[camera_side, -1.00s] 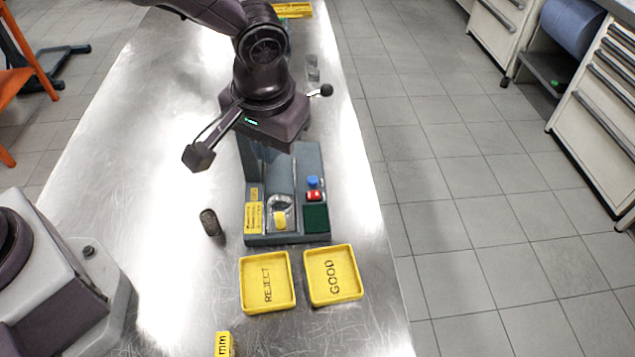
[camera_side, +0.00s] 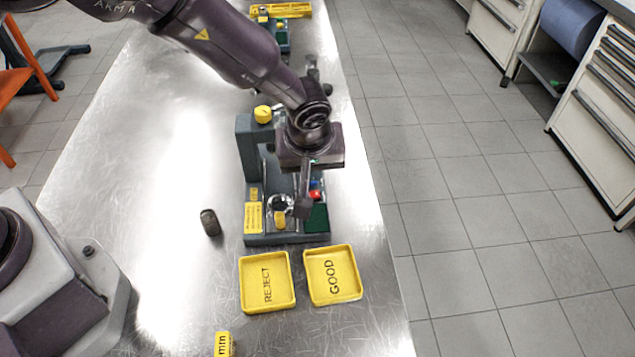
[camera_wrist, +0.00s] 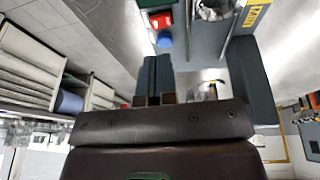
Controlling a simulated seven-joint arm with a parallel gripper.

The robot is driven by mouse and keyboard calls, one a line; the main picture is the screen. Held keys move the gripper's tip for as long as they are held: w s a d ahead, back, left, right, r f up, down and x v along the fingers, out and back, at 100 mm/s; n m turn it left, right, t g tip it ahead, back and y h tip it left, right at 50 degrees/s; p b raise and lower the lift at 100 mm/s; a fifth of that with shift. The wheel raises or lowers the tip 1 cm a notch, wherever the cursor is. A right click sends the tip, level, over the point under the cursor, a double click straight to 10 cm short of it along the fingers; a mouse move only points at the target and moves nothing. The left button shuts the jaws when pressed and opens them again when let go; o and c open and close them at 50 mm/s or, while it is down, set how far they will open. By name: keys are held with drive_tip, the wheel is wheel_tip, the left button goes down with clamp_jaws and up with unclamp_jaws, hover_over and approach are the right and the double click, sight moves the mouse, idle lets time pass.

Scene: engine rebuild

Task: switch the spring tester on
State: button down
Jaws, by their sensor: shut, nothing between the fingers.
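The grey spring tester (camera_side: 247,165) stands on the bench, with a yellow knob (camera_side: 263,114) on top and yellow labels on its base. A red switch (camera_side: 317,194) and a blue button (camera_side: 314,183) sit on the right of its base, partly covered by my arm. My gripper (camera_side: 304,212) is shut and empty, pointing down over the base just left of the green pad (camera_side: 318,218). In the wrist view the shut fingers (camera_wrist: 156,62) appear just below the blue button (camera_wrist: 165,39) and the red switch (camera_wrist: 160,20). Contact cannot be told.
Yellow REJECT (camera_side: 267,307) and GOOD (camera_side: 333,299) trays lie in front of the tester. A dark cylinder (camera_side: 210,222) stands to its left and a yellow mm block (camera_side: 223,345) is nearer. The bench left of the tester is mostly clear.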

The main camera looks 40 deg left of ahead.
sight(318, 192)
drive_tip(key=f, duration=0.4)
drive_tip(key=shift+w+d+f, duration=0.15)
drive_tip(key=shift+w+f, duration=0.05)
drive_tip(key=shift+w, duration=0.1)
drive_tip(key=shift+f, duration=0.15)
